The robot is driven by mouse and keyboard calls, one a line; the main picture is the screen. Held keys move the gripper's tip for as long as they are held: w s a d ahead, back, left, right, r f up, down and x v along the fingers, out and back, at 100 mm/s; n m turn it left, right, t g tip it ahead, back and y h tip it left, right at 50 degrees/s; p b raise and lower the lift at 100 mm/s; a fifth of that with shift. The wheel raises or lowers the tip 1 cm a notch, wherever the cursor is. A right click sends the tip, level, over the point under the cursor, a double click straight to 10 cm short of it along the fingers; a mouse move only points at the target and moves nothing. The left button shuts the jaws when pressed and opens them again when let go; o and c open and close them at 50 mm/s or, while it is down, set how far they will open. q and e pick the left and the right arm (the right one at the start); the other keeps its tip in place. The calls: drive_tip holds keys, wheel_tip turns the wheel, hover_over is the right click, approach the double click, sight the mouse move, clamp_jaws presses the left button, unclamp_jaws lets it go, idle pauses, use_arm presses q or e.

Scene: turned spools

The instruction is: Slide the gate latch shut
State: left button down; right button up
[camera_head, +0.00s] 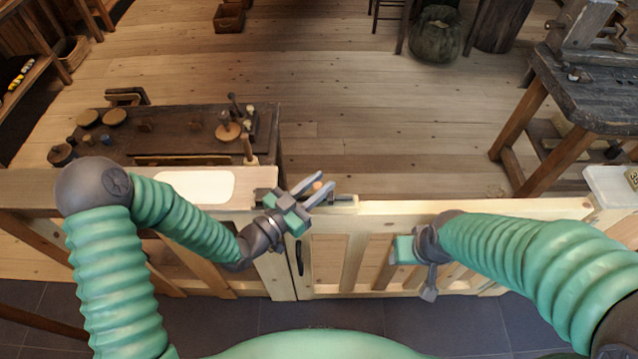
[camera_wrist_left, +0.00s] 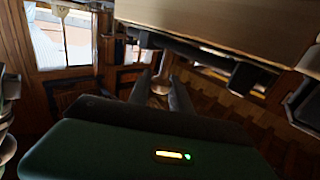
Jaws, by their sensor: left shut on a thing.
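The pale wooden gate (camera_head: 460,207) spans the middle of the head view, its left end next to a post (camera_head: 277,270). The latch (camera_head: 345,200) lies along the top where gate and post meet, partly hidden by my gripper. My left gripper (camera_head: 317,187) is over the latch, shut on its small wooden knob (camera_head: 317,185). In the left wrist view the knob (camera_wrist_left: 160,88) shows between the two dark fingers (camera_wrist_left: 160,92). How far the bolt reaches is hard to tell. My right gripper (camera_head: 430,280) hangs in front of the gate; its fingers are unclear.
A dark workbench (camera_head: 180,135) with spools and tools stands behind the fence on the left. A worn table (camera_head: 600,100) stands at the right. A white tray (camera_head: 608,185) lies at the right end.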

use_arm(q)
drive_tip(key=shift+a, duration=0.15)
idle(0.8)
drive_tip(key=a, duration=0.4)
drive_tip(key=shift+a, duration=0.25)
drive_tip(key=c, duration=1.5)
unclamp_jaws()
drive_tip(key=shift+o, duration=1.1)
drive_tip(key=shift+a, duration=0.1)
drive_tip(key=shift+o, duration=0.5)
drive_tip(key=shift+a, duration=0.2)
drive_tip(key=shift+s, duration=0.1)
